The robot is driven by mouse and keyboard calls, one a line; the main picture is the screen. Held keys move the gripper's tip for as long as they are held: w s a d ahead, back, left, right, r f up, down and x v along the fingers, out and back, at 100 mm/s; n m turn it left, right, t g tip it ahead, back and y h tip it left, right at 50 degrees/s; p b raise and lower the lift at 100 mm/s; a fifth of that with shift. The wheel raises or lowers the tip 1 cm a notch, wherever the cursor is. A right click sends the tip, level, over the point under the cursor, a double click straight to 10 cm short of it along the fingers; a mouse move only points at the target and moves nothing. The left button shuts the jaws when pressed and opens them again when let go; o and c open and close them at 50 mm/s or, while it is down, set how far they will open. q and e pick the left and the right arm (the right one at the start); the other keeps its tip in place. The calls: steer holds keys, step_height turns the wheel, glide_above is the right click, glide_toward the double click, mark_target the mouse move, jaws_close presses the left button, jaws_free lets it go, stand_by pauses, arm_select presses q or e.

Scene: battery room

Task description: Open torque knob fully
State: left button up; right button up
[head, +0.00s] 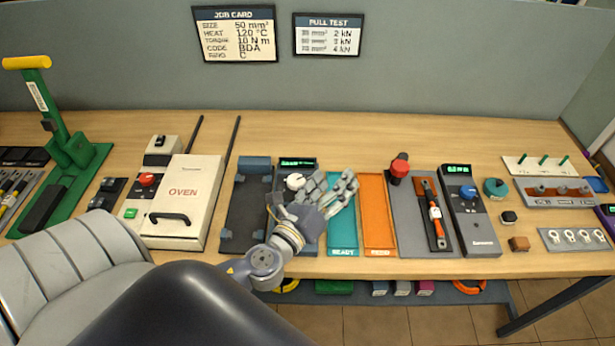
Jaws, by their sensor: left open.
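No knob carries a readable torque label. A blue knob (468,192) sits on a dark box with a green display (458,170) right of centre. A white knob (295,182) sits on another dark box, whose green display (297,162) is above it. My left gripper (341,190) is open and empty, its fingers over the edge of the white-knob box and the teal tray. It partly hides that box and is well left of the blue knob. My right gripper is not in view.
A teal tray (343,238) and an orange tray (378,215) lie mid-bench. A red knob (400,168) stands by a grey plate holding a tool (435,212). The oven (185,200) and green press (72,150) are left. The bench's back strip (330,135) is clear.

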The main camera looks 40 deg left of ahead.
arm_select(q)
steer(key=a+n+y, duration=0.1)
steer(key=n, duration=0.1)
steer(key=f+n+g, duration=0.1)
steer(key=n, duration=0.1)
steer(key=a+n+y, duration=0.1)
steer(key=shift+s+a+f+n+g+y, duration=0.15)
steer(key=shift+a+f+n+g+y, duration=0.15)
steer(key=shift+a+n, duration=0.1)
steer(key=shift+s+r, duration=0.1)
steer(key=shift+s, duration=0.2)
steer(key=shift+c, duration=0.4)
